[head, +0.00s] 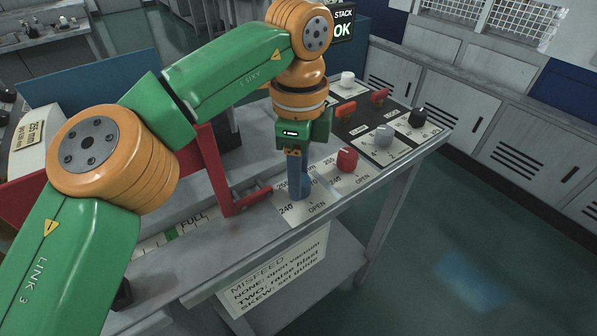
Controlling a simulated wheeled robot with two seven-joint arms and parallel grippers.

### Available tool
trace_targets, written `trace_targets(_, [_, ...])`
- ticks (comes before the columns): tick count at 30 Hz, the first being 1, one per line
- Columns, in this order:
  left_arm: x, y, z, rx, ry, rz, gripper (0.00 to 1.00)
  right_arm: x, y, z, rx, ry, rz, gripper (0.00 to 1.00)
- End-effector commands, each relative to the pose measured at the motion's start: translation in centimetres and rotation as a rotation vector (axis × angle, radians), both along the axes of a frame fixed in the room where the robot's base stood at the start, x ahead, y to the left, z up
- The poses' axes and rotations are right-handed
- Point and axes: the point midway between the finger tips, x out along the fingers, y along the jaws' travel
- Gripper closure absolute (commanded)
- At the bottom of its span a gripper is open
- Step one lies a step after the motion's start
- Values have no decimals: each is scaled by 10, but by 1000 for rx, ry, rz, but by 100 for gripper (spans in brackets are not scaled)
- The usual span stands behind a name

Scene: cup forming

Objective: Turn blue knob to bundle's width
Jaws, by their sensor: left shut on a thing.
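My left gripper (299,180) comes down from above onto the near left end of the control panel. It is shut on the blue knob (307,184), which is mostly hidden by the fingers; only a bit of blue shows beside them. The knob's pointer cannot be made out. My right gripper is not in view.
A red knob (347,160) stands just right of the gripper, with a grey knob (384,134), black knob (417,117) and white knob (347,79) beyond. A red bracket (212,170) stands close on the left. A display (343,25) reads STACK OK.

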Motion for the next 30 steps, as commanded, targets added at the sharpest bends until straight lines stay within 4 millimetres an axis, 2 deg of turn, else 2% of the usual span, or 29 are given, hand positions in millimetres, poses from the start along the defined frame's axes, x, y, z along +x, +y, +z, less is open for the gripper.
trace_targets(2, [0, 0, 0, 0, 1, -1, 100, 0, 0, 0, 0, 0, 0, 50])
trace_targets(3, [0, 0, 0, 0, 1, -1, 48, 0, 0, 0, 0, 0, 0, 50])
trace_targets(6, [0, 0, 0, 0, 1, -1, 26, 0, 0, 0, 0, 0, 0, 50])
trace_targets(15, [0, 0, 3, 0, -1, -1, 26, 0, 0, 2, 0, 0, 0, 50])
trace_targets(17, [1, -1, 13, -1, -2, 0, 26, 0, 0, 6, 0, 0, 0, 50])
trace_targets(21, [0, -1, 49, 0, -2, 1, 26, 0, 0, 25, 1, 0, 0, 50])
trace_targets(24, [0, 0, 66, 0, 0, 0, 26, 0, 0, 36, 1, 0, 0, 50])
trace_targets(30, [0, 0, 72, 0, 0, -2, 26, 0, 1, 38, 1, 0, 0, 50])
